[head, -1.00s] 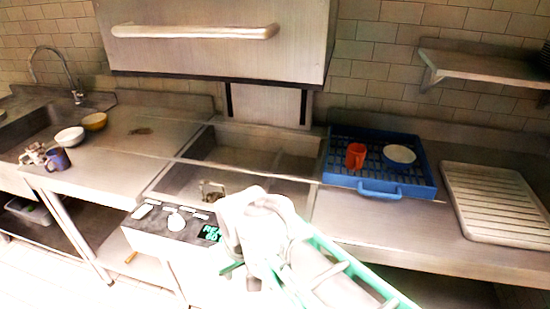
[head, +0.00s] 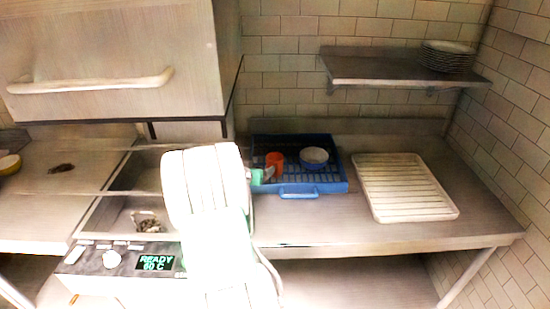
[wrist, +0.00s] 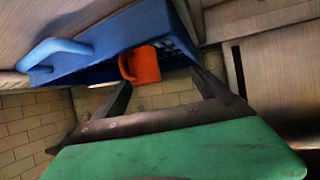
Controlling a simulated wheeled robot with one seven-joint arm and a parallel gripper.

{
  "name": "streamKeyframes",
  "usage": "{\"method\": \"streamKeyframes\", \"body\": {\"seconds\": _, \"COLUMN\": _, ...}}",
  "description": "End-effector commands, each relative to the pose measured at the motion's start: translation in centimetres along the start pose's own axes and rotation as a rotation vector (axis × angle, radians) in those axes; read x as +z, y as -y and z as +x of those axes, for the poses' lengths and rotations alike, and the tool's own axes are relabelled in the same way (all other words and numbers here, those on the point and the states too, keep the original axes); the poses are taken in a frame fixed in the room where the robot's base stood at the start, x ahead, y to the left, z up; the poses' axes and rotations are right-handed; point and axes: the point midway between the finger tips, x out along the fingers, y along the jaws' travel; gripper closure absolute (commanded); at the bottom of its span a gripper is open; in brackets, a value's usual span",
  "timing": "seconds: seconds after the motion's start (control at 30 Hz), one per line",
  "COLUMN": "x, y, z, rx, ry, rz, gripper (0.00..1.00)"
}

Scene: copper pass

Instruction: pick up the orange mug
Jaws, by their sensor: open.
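The orange mug (head: 275,158) stands in the left part of the blue rack (head: 327,187) on the steel counter. In the wrist view the mug (wrist: 143,64) appears just beyond the tips of my gripper (wrist: 162,80), its handle toward the left. The two fingers are spread apart with nothing between them. In the head view my gripper (head: 268,174) is at the rack's left front, close to the mug. The fingers are small there and partly hidden by my arm. I cannot tell whether a finger touches the mug.
A pale bowl (head: 314,156) sits in the rack right of the mug. A white ribbed tray (head: 405,188) lies farther right. A shelf (head: 390,70) with stacked plates (head: 448,56) hangs above. The dishwasher hood (head: 110,55) is at left. Counter in front of the rack is clear.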

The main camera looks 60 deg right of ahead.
Motion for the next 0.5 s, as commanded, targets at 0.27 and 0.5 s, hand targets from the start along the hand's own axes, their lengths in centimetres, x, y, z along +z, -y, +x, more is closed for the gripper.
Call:
{"method": "streamKeyframes", "body": {"seconds": 0.27, "x": -1.2, "y": -3.4, "z": 4.2, "rx": 0.056, "ry": -0.061, "rz": 0.025, "gripper": 0.15}}
{"method": "streamKeyframes", "body": {"seconds": 0.5, "x": -1.5, "y": -3.8, "z": 7.5, "rx": 0.055, "ry": -0.058, "rz": 0.025, "gripper": 0.15}}
